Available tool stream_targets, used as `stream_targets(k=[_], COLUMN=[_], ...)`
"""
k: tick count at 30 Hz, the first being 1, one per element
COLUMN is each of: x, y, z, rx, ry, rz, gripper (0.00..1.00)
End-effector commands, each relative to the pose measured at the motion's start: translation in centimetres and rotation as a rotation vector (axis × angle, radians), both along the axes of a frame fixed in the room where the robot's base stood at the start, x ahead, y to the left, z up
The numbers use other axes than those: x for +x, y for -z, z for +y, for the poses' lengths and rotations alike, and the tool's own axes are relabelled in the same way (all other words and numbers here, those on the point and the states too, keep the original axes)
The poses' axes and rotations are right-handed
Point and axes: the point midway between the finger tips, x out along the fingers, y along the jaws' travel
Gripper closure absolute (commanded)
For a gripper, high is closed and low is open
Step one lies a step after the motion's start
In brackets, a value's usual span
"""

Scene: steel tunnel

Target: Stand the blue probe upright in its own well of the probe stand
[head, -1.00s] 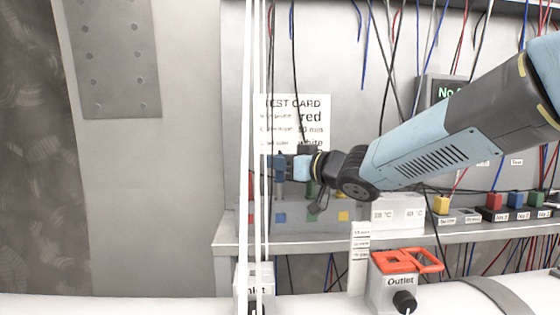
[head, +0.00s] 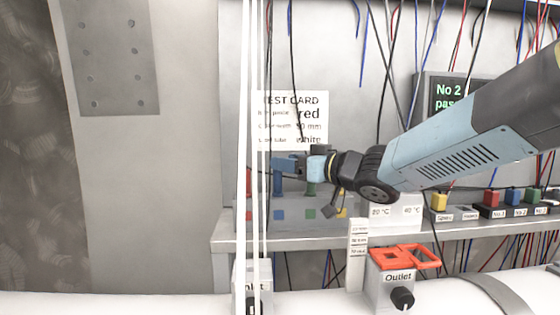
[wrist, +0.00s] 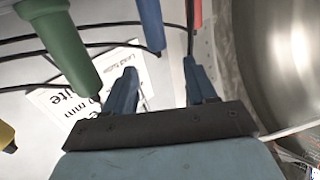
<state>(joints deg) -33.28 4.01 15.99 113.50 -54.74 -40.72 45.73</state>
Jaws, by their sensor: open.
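The blue probe (head: 279,184) stands upright in the probe stand (head: 295,226), above the stand's blue square. In the wrist view the blue probe (wrist: 150,22) lies beyond and between my finger tips, apart from them. My gripper (head: 289,161) is at the blue probe's upper part in the head view, coming from the right. In the wrist view my gripper's two blue fingers (wrist: 160,68) are apart with nothing between them. The blue probe's foot in the well is too small to see clearly.
The green probe (wrist: 68,40) is close to my left finger in the wrist view. The red probe (wrist: 196,13) is to the right. White vertical lines (head: 246,150) cross in front of the stand. A test card (head: 310,106) hangs behind it. The screen (head: 452,97) reads "No 2".

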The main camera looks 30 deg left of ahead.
Motion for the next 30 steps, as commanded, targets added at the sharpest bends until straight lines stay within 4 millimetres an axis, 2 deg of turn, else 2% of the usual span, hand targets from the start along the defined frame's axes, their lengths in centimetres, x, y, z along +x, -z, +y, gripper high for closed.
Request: stream_targets(k=[6, 15, 21, 30], x=[-0.6, -1.3, -1.5, -1.5], y=[-0.2, -0.2, -0.2, -0.2], z=[-4.5, -8.9, -9.9, -9.9], rx=[0.002, 0.004, 0.004, 0.005], ry=[0.003, 0.002, -0.002, -0.001], rz=[-0.004, -0.004, -0.005, -0.004], gripper=[0.44, 0.44, 0.44, 0.44])
